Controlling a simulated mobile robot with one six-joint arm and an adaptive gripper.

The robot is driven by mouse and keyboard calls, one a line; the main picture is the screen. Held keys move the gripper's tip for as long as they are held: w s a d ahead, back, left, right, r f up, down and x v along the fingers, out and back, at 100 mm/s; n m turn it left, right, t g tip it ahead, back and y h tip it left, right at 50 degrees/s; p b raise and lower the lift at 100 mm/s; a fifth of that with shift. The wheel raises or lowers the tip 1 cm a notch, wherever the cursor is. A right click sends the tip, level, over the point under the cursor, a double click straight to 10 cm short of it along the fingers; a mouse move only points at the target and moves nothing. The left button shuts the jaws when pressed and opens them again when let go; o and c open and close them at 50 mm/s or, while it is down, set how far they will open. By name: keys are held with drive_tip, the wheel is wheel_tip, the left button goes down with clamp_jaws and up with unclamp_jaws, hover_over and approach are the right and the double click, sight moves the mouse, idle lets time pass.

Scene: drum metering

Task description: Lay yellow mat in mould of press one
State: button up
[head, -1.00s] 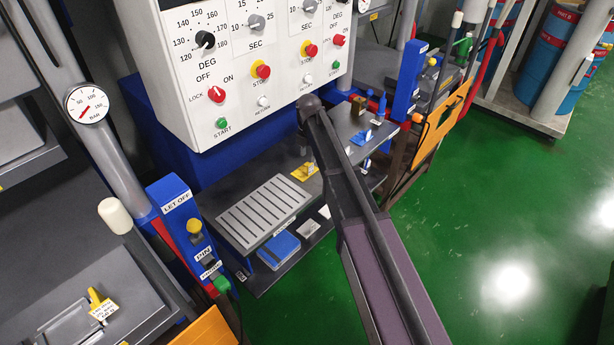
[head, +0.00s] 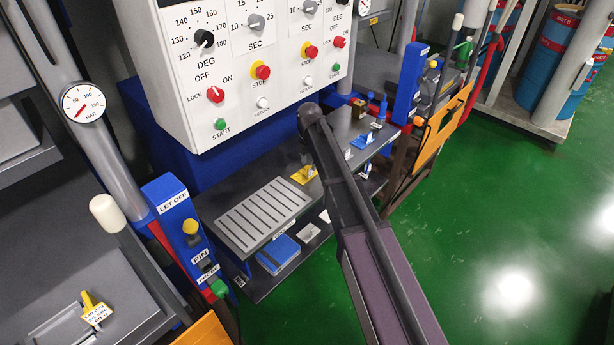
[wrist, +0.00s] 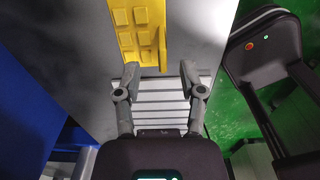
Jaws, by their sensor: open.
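The yellow mat (wrist: 140,32), with raised pads on it, lies on the grey bench just beyond my fingertips in the wrist view. In the head view its yellow edge (head: 304,174) shows beside my arm, which hides part of it. My gripper (wrist: 160,75) is open and empty, its two fingers apart over the bench near the mat's close edge. The gripper is hidden behind my arm in the head view. A press with a grey mould area (head: 62,325) and a yellow tag stands at lower left. I cannot read which press is number one.
A slatted grey rack (head: 262,215) lies on the bench left of the mat. A blue item (head: 278,253) sits on the shelf below. A white control panel (head: 240,70) rises behind. A second press stands at right. Green floor (head: 500,230) is clear at right.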

sight(310, 167)
drive_tip(key=shift+d+f+b, duration=0.2)
drive_tip(key=shift+f+b, duration=1.85)
drive_tip(key=shift+f, duration=0.2)
clamp_jaws()
